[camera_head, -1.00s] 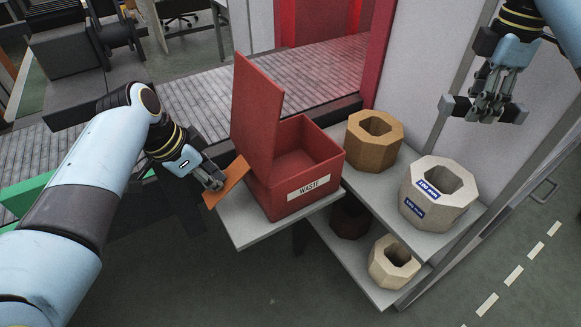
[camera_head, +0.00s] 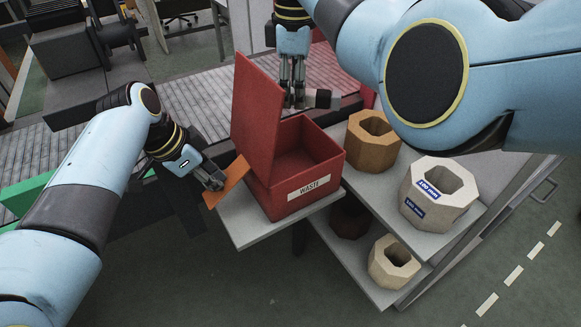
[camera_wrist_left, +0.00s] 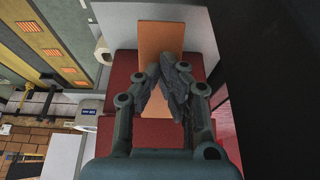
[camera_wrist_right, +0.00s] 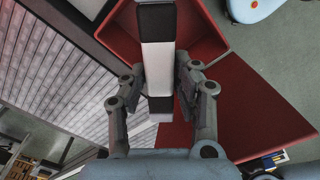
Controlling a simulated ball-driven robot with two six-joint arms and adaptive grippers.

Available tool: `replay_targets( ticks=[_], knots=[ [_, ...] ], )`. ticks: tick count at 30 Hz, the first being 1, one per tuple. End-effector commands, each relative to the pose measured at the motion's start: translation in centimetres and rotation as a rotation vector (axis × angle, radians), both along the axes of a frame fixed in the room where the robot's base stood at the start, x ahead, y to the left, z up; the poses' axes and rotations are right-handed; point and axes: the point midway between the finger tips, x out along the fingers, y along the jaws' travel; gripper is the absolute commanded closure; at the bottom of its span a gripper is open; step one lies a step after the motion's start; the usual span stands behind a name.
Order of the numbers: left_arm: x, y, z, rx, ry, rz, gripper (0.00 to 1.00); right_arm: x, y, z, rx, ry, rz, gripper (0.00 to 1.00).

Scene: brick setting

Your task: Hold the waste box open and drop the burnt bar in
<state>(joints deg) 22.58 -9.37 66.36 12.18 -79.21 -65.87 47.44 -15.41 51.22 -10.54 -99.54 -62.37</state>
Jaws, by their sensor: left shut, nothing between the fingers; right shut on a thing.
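The red waste box (camera_head: 300,197) stands on a light grey shelf with its lid (camera_head: 257,112) raised upright on the left. An orange plate (camera_head: 228,183) sticks out of the box's left side. My left gripper (camera_head: 217,183) is shut and empty, its fingertips over this plate; it also shows in the left wrist view (camera_wrist_left: 170,70). My right gripper (camera_head: 294,103) is shut on the bar (camera_wrist_right: 156,62), pale with dark bands, behind and above the box. The raised lid partly hides the bar in the head view. The box's inside looks empty where visible.
A brown octagonal block (camera_head: 372,141) and a pale labelled one (camera_head: 437,194) stand on the shelf (camera_head: 377,178) right of the box. Another pale block (camera_head: 392,262) sits on the lower shelf. My right arm spans the upper right.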

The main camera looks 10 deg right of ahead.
Motion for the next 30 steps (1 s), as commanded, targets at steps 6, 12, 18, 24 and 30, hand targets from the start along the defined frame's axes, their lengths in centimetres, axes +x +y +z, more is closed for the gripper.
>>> replay_targets(
  ticks=[6,12,18,24,30],
  knots=[
    [0.0,0.0,-0.1,0.001,0.001,0.0,1.0,0.0,0.6,-1.4,-0.002,0.004,0.006,1.0],
    [-0.1,0.0,-0.1,0.001,0.001,0.0,1.0,0.0,0.6,-3.9,0.0,0.002,0.006,1.0],
    [-0.1,0.0,-0.1,0.001,0.001,0.0,1.0,0.0,0.5,-5.5,0.0,0.001,0.005,1.0],
    [0.0,0.0,-0.1,0.001,0.001,0.0,1.0,0.0,0.5,-5.9,0.001,0.001,0.005,1.0],
    [-0.1,0.0,0.0,0.0,0.001,0.0,1.0,0.0,0.5,-5.9,0.0,0.001,0.005,0.63]
  ],
)
